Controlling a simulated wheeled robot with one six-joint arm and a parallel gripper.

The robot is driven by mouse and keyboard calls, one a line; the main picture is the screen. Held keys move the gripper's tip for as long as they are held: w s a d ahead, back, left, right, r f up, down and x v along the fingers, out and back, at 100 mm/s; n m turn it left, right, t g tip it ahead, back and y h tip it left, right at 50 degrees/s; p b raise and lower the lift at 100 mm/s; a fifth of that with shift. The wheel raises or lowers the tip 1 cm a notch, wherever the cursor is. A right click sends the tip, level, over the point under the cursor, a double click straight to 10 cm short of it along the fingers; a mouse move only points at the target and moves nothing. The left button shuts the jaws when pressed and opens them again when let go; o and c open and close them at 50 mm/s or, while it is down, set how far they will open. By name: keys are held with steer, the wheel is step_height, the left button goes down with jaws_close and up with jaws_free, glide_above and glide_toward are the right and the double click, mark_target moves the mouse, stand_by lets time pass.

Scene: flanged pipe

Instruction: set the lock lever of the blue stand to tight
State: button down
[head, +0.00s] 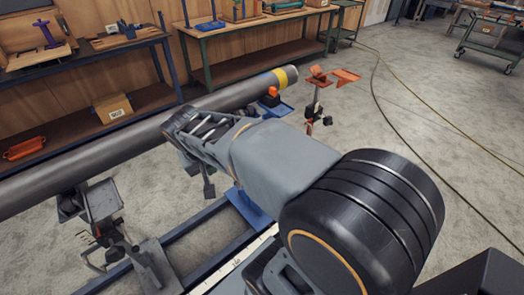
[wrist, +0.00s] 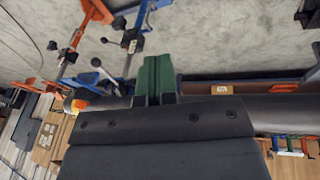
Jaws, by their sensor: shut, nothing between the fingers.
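I see no clear contact. In the head view my arm hides its fingertips.
A long dark pipe (head: 65,178) with a yellow band runs close by my gripper. An orange stand (head: 318,85) stands beyond the pipe end, a grey stand (head: 100,202) at left. Workbenches (head: 255,25) line the wall. A cable (head: 425,115) crosses open floor at right.

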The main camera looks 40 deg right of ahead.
steer(key=w+d+f+m+g+h+b, duration=0.2)
steer(key=w+d+f+m+h+b, duration=0.4)
steer(key=w+d+f, duration=0.4)
steer(key=w+d+f+m+g+h+b, duration=0.2)
steer(key=w+d+f+m+h+b, duration=0.4)
steer(key=d, duration=0.9)
steer(key=shift+w+f+m+g+b, duration=0.35)
steer(key=shift+w+f+b, duration=1.25)
steer(key=shift+w+f, duration=0.9)
steer(key=shift+s+d+f, duration=0.1)
steer(key=shift+s+f, duration=0.25)
steer(key=shift+s+a+f+b+x, duration=0.2)
steer(key=shift+f+x, duration=0.25)
steer(key=shift+x, duration=1.65)
steer(key=shift+s+a+f+b+x, duration=0.15)
steer(key=shift+f+x, duration=0.25)
steer(key=shift+x, duration=1.7)
steer(key=shift+s+a+f+b+x, duration=0.1)
steer(key=shift+f+b+x, duration=0.25)
steer(key=shift+x, duration=1.75)
steer(key=shift+f, duration=0.1)
